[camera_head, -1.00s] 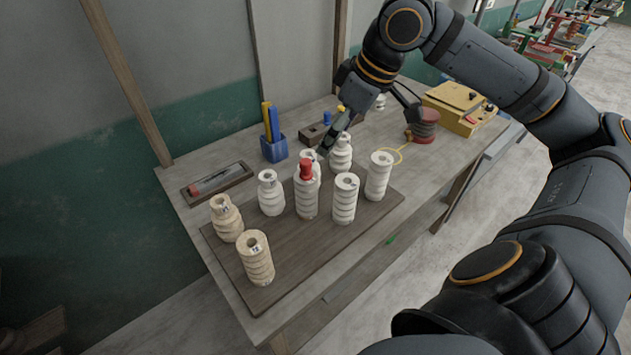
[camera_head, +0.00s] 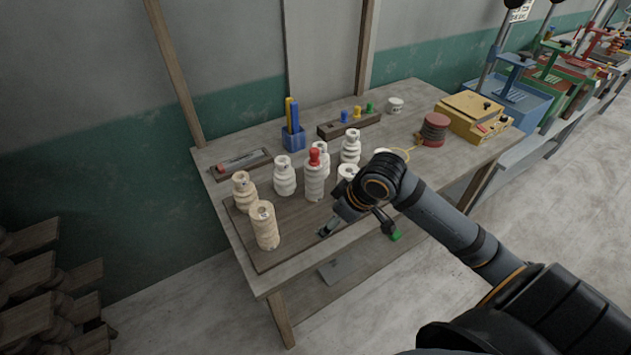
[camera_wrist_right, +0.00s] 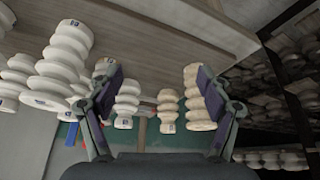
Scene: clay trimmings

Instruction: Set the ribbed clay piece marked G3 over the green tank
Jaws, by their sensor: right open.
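Several ribbed clay pieces stand upright on a dark board (camera_head: 285,240) on the bench. Two are tan, at the board's left end: a front one (camera_head: 265,229) and a rear one (camera_head: 244,192). The others are whiter, including one with a red top (camera_head: 314,180). Their marks are too small to read, so I cannot tell which is G3. My right gripper (camera_head: 357,225) is open and empty near the board's front edge. In the right wrist view its open fingers (camera_wrist_right: 160,75) have tan pieces (camera_wrist_right: 196,100) beyond them. A green machine (camera_head: 556,84) stands far right; I cannot tell whether it is the tank.
A blue pen holder (camera_head: 293,138), a block with coloured plugs (camera_head: 350,127), a red spool (camera_head: 433,130) and a yellow box (camera_head: 472,115) stand on the bench. A blue machine (camera_head: 520,95) is at the right. A small green thing (camera_head: 396,236) shows by the bench's front edge.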

